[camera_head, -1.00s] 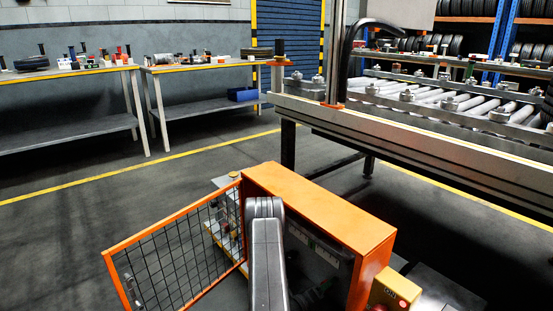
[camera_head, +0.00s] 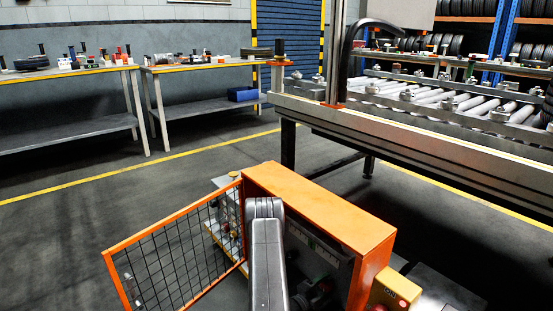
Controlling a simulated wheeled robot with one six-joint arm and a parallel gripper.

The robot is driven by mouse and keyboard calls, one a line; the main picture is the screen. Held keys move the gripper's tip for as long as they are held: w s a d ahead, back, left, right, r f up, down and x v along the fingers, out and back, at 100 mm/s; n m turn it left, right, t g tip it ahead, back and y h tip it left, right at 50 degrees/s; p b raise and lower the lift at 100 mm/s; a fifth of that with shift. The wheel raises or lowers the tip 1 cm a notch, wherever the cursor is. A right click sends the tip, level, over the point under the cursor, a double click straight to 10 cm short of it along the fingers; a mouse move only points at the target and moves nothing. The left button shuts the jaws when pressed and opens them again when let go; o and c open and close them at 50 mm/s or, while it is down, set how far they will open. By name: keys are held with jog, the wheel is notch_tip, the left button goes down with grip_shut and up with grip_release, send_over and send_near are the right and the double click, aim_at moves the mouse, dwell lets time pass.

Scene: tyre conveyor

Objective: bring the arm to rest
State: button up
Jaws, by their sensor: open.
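A grey link of my arm (camera_head: 265,252) rises from the bottom edge of the view, its rounded top beside an orange cabinet (camera_head: 318,207). My gripper cannot be made out; it is hidden or outside the view. A dark shape low inside the cabinet, right of the link, is too dim to identify. The cabinet's mesh door (camera_head: 180,250) stands open to the left.
A roller conveyor (camera_head: 400,135) runs along the right. Two workbenches (camera_head: 65,74) with small items stand at the back left. A yellow box (camera_head: 396,290) sits at the cabinet's lower right. The left floor is clear.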

jog(key=shift+n, duration=0.6)
jog(key=shift+a, duration=0.1)
